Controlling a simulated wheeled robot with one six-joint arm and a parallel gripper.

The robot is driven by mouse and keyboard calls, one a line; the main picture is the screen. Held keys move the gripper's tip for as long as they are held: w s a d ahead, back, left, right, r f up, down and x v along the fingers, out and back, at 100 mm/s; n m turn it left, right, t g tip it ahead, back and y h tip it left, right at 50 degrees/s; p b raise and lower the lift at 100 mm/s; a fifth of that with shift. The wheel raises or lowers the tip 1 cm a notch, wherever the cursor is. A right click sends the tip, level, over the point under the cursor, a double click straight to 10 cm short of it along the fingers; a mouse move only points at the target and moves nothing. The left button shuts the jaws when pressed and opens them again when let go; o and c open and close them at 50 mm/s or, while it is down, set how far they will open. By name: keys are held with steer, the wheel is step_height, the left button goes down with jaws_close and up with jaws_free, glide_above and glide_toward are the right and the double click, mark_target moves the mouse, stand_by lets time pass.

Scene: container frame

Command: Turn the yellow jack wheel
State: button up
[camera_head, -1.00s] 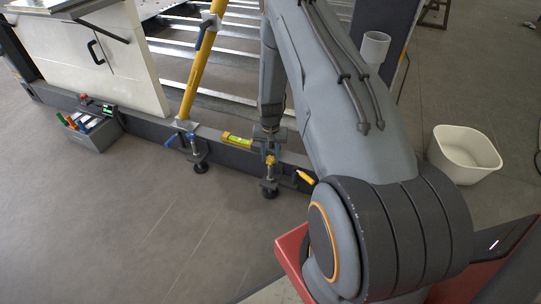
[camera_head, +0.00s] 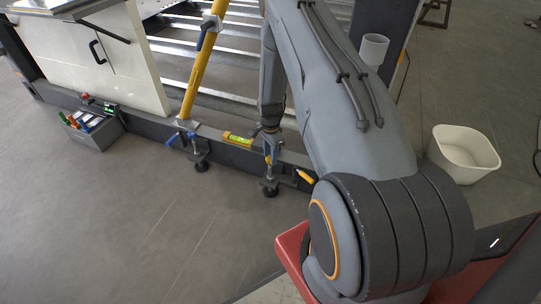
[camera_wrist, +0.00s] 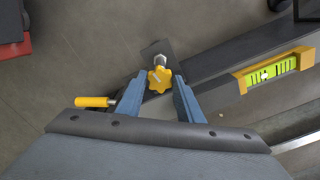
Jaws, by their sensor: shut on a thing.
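The yellow jack wheel (camera_wrist: 160,79), a small lobed knob, sits on top of a metal screw in the wrist view. My gripper (camera_wrist: 160,82) has its two blue fingers on either side of the wheel and is shut on it. In the head view my gripper (camera_head: 271,152) points down over the jack (camera_head: 269,184) at the front beam, and its fingers mostly hide the wheel there.
A yellow spirit level (camera_head: 238,139) lies on the dark beam (camera_head: 232,153), left of my gripper. A yellow-handled tool (camera_head: 305,177) is close on the right. A second jack (camera_head: 199,160) with blue handles, a grey toolbox (camera_head: 93,131) and a white bin (camera_head: 464,153) stand around.

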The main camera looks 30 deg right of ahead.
steer(key=shift+m, duration=0.9)
steer(key=o, duration=1.1)
steer(key=shift+c, duration=0.2)
steer(key=shift+r+p, duration=0.9)
steer(key=shift+r, duration=3.05)
